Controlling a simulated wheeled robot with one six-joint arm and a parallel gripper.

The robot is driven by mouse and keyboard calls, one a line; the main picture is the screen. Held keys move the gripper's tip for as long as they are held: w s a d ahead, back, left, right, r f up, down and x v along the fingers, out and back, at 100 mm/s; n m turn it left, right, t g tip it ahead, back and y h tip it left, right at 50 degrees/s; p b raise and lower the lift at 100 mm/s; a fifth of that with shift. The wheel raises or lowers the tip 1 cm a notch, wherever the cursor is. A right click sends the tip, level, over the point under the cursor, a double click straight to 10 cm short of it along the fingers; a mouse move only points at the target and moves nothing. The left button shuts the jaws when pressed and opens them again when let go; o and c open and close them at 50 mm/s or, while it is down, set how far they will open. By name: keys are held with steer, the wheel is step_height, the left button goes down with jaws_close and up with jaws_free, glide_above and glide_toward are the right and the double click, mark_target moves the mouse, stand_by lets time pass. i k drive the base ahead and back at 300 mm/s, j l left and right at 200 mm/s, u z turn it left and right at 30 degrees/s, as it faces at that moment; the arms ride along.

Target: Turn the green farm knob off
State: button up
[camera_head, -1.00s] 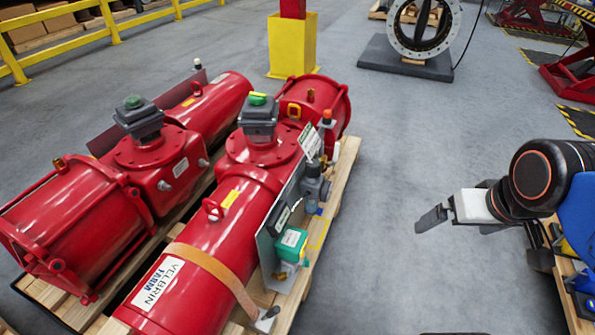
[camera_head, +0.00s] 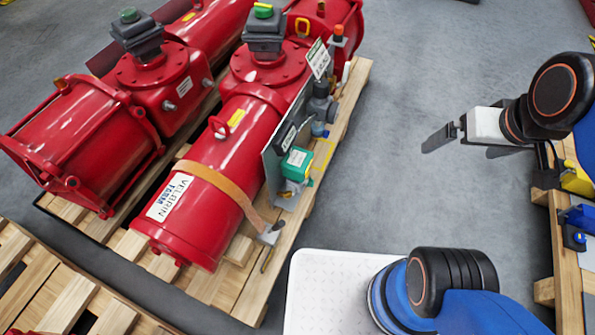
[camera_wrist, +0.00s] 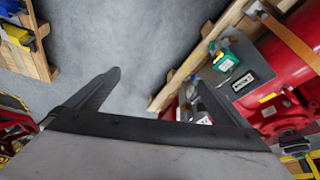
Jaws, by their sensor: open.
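I cannot tell which green part is the farm knob. My gripper (camera_head: 440,138) is right of the actuator, apart from it, above the grey floor. In the wrist view my gripper (camera_wrist: 155,100) has its fingers wide apart with nothing between them.
A second red actuator (camera_head: 85,135) with a darker green-topped box lies at left. A pallet with yellow and blue items (camera_head: 570,250) stands at right. Grey floor between the actuator pallet and right pallet is clear.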

mark_target(311, 183)
steer(key=l+u, duration=0.2)
steer(key=u, duration=0.2)
steer(key=k+l+u, duration=0.1)
steer(key=u, duration=0.3)
steer(key=k+j+u, duration=0.3)
steer(key=i+l, duration=0.1)
